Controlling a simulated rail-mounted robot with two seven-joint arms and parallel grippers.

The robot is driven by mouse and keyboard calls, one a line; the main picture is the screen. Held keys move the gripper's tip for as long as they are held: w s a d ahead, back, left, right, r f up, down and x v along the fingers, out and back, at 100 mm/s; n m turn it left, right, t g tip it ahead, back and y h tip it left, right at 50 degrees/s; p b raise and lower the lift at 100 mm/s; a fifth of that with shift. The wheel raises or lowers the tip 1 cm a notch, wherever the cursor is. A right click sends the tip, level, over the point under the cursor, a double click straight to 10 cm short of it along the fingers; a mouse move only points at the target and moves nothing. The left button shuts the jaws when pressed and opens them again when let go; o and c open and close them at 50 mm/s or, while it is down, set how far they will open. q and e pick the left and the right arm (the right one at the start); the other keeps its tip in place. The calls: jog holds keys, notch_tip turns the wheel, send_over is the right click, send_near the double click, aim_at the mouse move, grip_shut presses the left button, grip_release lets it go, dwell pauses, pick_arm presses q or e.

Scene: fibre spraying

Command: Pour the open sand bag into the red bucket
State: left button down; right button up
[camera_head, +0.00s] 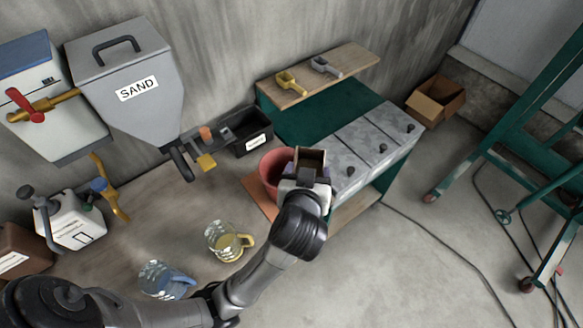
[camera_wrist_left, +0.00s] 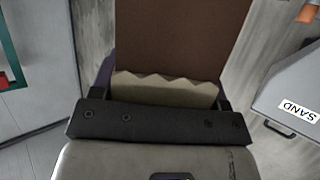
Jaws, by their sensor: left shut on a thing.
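My left gripper (camera_head: 306,182) is shut on the sand bag (camera_head: 311,157), a small brown bag with an open top in the head view. In the left wrist view the bag (camera_wrist_left: 180,40) stands brown between the fingers of the gripper (camera_wrist_left: 160,105), with a jagged pale band (camera_wrist_left: 165,90) at its near end. The red bucket (camera_head: 270,172) stands on the workbench just left of the bag. The bag and gripper hide its right part. I cannot tell whether the bag is over the rim. No pouring sand is visible. My right gripper is not in view.
A grey SAND hopper (camera_head: 135,90) hangs on the wall at left. A black bin (camera_head: 250,135) stands behind the bucket. Scoops (camera_head: 290,84) lie on a wooden shelf. Grey lidded bins (camera_head: 365,150) stand right of the bag.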

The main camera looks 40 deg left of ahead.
pick_arm(q)
jog(key=w+a+f+n+g+y+b, duration=0.2)
jog(key=w+a+f+n, duration=0.15)
jog(key=w, duration=0.45)
jog(key=w+a+f+n+g+y+b, duration=0.2)
jog(key=w+a+f+g, duration=0.1)
jog(key=w+f, duration=0.3)
jog(key=w+a+f+n+g+y+b, duration=0.2)
jog(key=w+a+f+n, duration=0.15)
jog(key=w, duration=0.55)
notch_tip(320, 180, down, 10)
jog(key=d+g, duration=0.1)
jog(key=d, duration=0.2)
jog(key=shift+g, duration=0.3)
jog(key=shift+s+f, duration=0.1)
